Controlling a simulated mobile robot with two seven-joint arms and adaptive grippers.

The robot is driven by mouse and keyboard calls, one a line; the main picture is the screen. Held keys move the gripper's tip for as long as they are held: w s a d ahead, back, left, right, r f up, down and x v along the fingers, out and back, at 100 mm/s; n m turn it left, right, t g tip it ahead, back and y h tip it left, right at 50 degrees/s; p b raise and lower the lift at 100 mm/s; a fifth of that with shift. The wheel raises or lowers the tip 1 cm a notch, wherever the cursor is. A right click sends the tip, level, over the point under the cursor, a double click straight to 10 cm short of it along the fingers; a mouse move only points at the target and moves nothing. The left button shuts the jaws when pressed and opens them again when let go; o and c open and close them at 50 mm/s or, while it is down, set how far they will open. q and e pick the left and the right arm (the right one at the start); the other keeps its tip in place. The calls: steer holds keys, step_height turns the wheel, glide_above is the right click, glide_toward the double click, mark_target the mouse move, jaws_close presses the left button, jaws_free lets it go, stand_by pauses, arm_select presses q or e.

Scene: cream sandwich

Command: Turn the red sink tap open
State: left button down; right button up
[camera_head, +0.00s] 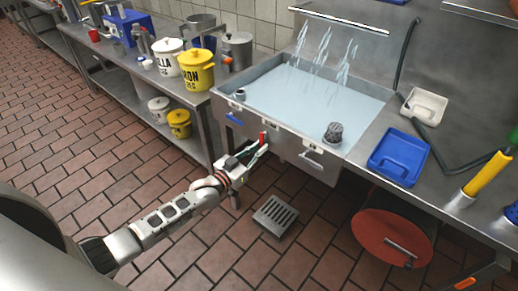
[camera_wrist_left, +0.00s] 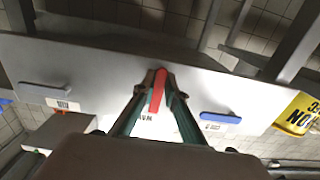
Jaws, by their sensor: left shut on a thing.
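The red sink tap (camera_head: 263,138) is a small red handle at the front panel of the steel sink (camera_head: 285,138). In the left wrist view the red handle (camera_wrist_left: 158,90) stands between two green-edged fingers. My left gripper (camera_head: 259,150) reaches in from the left and is shut on the red handle; its fingers hide part of it. They also show in the left wrist view (camera_wrist_left: 159,92). A blue handle (camera_head: 234,118) sits left of the tap on the same panel. My right gripper is not in view.
Water streams (camera_head: 320,52) fall into the water-filled sink. A blue tray (camera_head: 399,157) lies on the counter to the right. A yellow pot (camera_head: 195,74) stands on the left table. A floor drain (camera_head: 275,215) and red round lid (camera_head: 392,225) are below.

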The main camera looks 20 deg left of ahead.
arm_select(q)
steer(key=c, duration=2)
jaws_free()
steer(key=shift+c, duration=0.2)
steer(key=v, duration=1.2)
steer(key=s+d+f+g+y, duration=0.1)
steer(key=s+d+f+g, duration=0.2)
steer(key=s+f, duration=0.3)
steer(key=s+d+f+g+y, duration=0.2)
steer(key=s+f, duration=0.4)
steer(key=s, duration=1.1)
steer(key=shift+s+d+f+g+y+p, duration=0.15)
steer(key=shift+d+f+g+y+p, duration=0.15)
steer(key=shift+d+g, duration=0.65)
